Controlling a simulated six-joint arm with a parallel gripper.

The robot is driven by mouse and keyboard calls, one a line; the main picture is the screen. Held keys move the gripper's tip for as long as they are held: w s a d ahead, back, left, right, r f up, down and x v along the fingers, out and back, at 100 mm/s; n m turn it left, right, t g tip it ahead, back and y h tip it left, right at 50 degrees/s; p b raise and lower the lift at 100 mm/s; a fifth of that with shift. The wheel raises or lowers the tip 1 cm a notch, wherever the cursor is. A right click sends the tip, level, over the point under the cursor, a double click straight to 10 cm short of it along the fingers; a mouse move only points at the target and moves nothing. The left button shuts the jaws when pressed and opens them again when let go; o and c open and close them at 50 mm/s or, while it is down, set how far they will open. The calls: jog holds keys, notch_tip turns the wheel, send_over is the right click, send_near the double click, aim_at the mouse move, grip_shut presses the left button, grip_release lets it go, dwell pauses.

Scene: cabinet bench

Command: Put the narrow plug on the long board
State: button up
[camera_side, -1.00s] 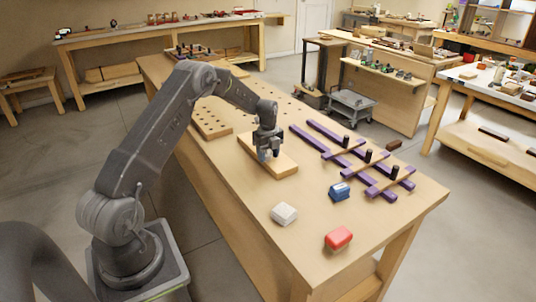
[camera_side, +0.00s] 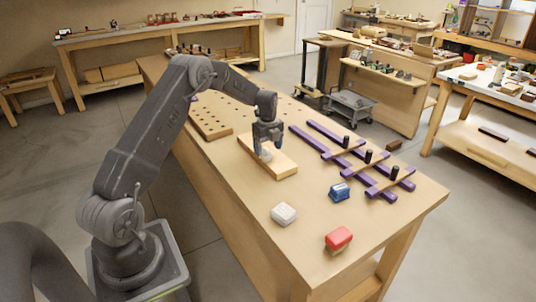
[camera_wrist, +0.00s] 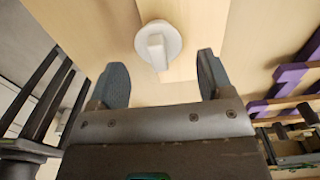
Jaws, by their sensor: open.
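A white round piece with a narrow upright tab, seemingly the narrow plug (camera_wrist: 170,36), sits on a pale rectangular board (camera_side: 284,167). In the side view the plug (camera_side: 265,155) is small and partly covered by my fingers. My gripper (camera_side: 268,139) is open just above it. In the wrist view my gripper (camera_wrist: 162,64) has its two fingers apart on either side of the tab, with clear gaps and no contact visible.
A purple lattice with black pegs (camera_side: 367,157) lies to the right. A blue block (camera_side: 340,192), a white block (camera_side: 284,214) and a red block (camera_side: 338,239) stand at the near end of the bench (camera_side: 235,205). Bare bench lies between them and the pale board.

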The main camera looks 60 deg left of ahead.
aim_at(268, 150)
notch_tip(268, 150, up, 8)
jog(key=r, duration=0.1)
jog(key=s+d+r+n+t, duration=0.1)
jog(key=s+d+r+n, duration=0.35)
jog(key=d+r, duration=0.4)
jog(key=s+d+r+n+t, duration=0.2)
jog(key=s+d+r+n, duration=0.25)
jog(key=d+r, duration=0.4)
jog(key=s+d+f+n+t, duration=0.1)
jog(key=s+d+n, duration=0.3)
jog(key=s, duration=0.6)
jog(key=s+d+f+n+t, duration=0.1)
jog(key=s+d+f+n, duration=0.1)
jog(key=s+d+n, duration=0.3)
jog(key=s+d, duration=0.4)
jog(key=shift+s+t, duration=0.3)
jog(key=shift+s, duration=0.05)
